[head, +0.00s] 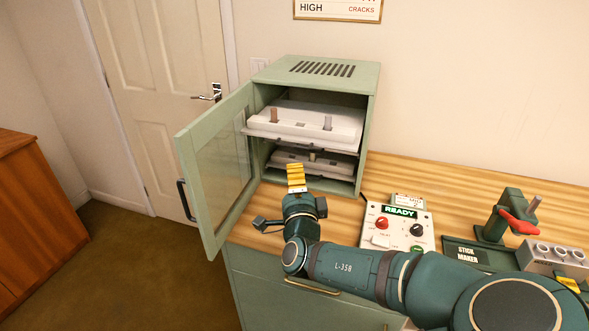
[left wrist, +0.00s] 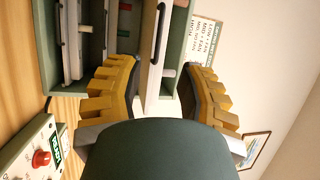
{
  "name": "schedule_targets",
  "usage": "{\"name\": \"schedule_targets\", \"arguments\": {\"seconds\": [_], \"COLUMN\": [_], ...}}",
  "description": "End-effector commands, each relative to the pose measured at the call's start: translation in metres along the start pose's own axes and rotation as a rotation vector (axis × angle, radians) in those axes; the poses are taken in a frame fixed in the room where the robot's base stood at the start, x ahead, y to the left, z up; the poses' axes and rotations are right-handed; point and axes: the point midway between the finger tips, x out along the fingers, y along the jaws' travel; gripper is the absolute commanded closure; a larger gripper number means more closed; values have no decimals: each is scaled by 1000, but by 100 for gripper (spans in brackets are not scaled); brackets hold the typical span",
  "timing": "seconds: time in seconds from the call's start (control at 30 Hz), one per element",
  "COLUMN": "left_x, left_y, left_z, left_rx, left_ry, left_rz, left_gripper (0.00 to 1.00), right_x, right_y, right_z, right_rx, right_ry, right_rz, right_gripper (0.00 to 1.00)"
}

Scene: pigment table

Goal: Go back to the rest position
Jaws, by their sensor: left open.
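My left gripper (head: 296,176) is in front of the open green cabinet (head: 315,75), close to its lower opening in the head view. Its yellow fingers are spread wide in the left wrist view (left wrist: 160,85), with nothing between them. An upper white tray (head: 345,120) sits on a shelf in the cabinet, with a brown stick and a grey stick on it. A lower white tray (head: 323,167) sits beneath it, partly hidden in shade. My right gripper is not in view.
The cabinet's glazed door (head: 221,165) stands open to the left, close beside my left gripper. A control box (head: 398,227) reading READY is right of my gripper on the wooden counter (head: 480,187). A stick maker (head: 510,222) with a red lever stands farther right.

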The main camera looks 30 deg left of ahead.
Motion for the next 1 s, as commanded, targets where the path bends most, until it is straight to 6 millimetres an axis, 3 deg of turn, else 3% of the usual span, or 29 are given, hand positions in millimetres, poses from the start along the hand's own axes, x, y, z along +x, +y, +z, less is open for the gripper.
{"name": "schedule_targets", "arguments": {"seconds": [0.53, 0.67, 0.77, 0.87, 1.0], "left_x": [-2, -2, -5, -18, -53], "left_y": [0, 15, 53, 111, 192], "left_z": [0, 6, 19, 38, 61], "left_rx": [0, -8, -32, -80, -178], "left_ry": [-1, -14, -48, -107, -212], "left_rz": [0, 41, 149, 315, 572], "left_gripper": [62, 62, 62, 62, 62], "right_x": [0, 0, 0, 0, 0], "right_y": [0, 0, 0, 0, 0], "right_z": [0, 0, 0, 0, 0], "right_rx": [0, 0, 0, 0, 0], "right_ry": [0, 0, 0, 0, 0], "right_rz": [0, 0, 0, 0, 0], "right_gripper": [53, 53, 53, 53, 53]}}
